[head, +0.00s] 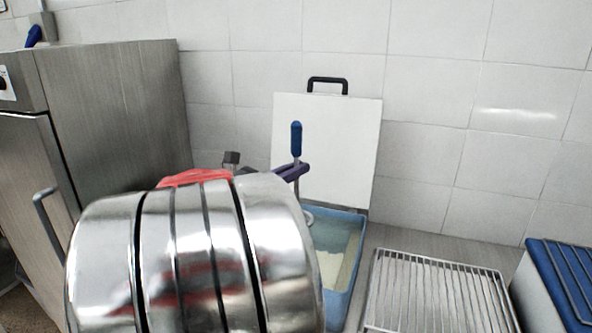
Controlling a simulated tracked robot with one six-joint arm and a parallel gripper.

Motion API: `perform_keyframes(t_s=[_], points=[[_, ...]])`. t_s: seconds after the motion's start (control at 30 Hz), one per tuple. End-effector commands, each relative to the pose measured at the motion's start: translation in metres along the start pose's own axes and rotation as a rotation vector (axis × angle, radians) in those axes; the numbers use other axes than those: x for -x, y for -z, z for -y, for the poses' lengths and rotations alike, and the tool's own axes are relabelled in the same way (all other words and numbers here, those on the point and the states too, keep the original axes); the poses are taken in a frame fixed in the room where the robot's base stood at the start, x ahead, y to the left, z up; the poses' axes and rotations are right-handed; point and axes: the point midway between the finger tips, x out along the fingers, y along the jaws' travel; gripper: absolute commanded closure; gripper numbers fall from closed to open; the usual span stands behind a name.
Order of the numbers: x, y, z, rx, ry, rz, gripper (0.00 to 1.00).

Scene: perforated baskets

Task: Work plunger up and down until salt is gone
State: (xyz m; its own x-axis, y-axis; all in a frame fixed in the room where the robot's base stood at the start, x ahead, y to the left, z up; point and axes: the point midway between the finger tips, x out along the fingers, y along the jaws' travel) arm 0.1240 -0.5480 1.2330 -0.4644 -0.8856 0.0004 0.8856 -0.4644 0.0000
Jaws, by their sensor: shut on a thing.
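The plunger (296,140) has a blue upright handle, a thin metal rod and a pale round foot partly visible at the bottom. My gripper (298,171), with dark purple fingers, is shut on the plunger just below its blue handle. The plunger stands over the left side of a blue basin (352,260). The basin holds what looks like shallow clear liquid. A pale cream patch, possibly the salt (329,268), shows on its bottom. A large shiny metal drum, which looks like part of my arm, hides the basin's left part and some of the foot.
A white board (335,130) with a black handle (327,82) stands upright behind the basin. A wire rack (435,295) lies to the right, with a blue-topped box (565,285) beyond it. A steel cabinet (115,110) stands left. A tiled wall closes the back.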

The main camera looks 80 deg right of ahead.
Motion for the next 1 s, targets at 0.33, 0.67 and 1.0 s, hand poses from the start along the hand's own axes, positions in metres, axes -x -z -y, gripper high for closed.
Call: perform_keyframes(t_s=[0.33,0.67,1.0], points=[[0.0,0.0,0.0,0.0,0.0,0.001,1.0],[-0.001,0.016,0.0,0.001,0.002,0.0,1.0],[-0.001,0.039,0.0,0.002,0.002,0.0,1.0]])
